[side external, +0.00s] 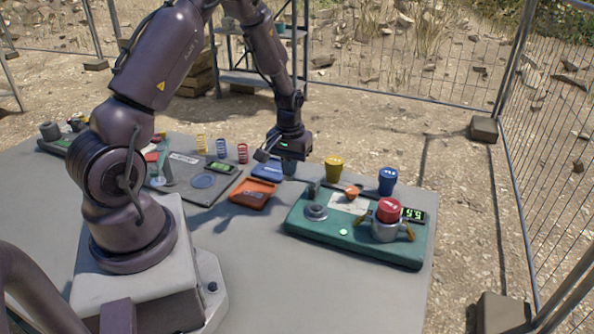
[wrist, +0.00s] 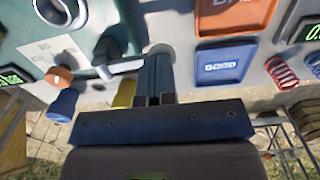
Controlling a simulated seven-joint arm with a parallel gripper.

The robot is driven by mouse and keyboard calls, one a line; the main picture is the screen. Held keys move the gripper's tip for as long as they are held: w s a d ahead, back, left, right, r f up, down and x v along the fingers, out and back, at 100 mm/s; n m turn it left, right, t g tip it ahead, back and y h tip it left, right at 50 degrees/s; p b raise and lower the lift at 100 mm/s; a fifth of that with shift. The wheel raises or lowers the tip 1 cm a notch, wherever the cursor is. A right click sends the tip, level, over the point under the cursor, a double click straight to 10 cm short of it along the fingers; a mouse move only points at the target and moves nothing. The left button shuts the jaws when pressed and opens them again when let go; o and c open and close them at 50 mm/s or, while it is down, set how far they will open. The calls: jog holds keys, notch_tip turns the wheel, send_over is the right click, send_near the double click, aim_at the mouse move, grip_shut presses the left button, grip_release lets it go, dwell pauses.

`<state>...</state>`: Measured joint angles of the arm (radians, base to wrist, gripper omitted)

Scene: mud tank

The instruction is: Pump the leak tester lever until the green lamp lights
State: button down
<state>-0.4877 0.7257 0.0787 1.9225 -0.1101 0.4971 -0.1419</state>
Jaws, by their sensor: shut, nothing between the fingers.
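The leak tester is a green board (side external: 300,224) at the table's right. A red cup (side external: 389,208) sits in its metal holder (side external: 392,232) between two brass-coloured clamps. A lamp (side external: 343,231) on the front edge glows green, and a small display (side external: 412,214) shows green digits. A dark lever (side external: 316,190) stands at the back left; its dark handle (wrist: 118,40) also shows in the wrist view. An orange knob (side external: 352,191) is beside it. My gripper (side external: 289,167) is shut and empty, above the table behind the lever and apart from it. Its fingers (wrist: 154,98) show together in the wrist view.
A yellow cup (side external: 333,168) and a blue cup (side external: 387,181) stand behind the tester. An orange tray (side external: 252,193) and a blue tray (side external: 268,171) lie to its left. Several springs (side external: 222,148) stand farther left near a grey board (side external: 175,184). The front table is clear.

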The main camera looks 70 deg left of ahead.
jog(key=shift+r, duration=3.55)
jog(key=s+d+r+m+t, duration=0.2)
jog(key=s+d+r+m, duration=0.2)
jog(key=d+r, duration=0.6)
jog(key=s+d+r+m+t, duration=0.3)
jog(key=s+d+r+m, duration=0.2)
jog(key=s+d+r, duration=0.4)
jog(key=shift+d+r+t, duration=0.3)
jog(key=shift+d+r, duration=0.35)
jog(key=shift+r, duration=0.1)
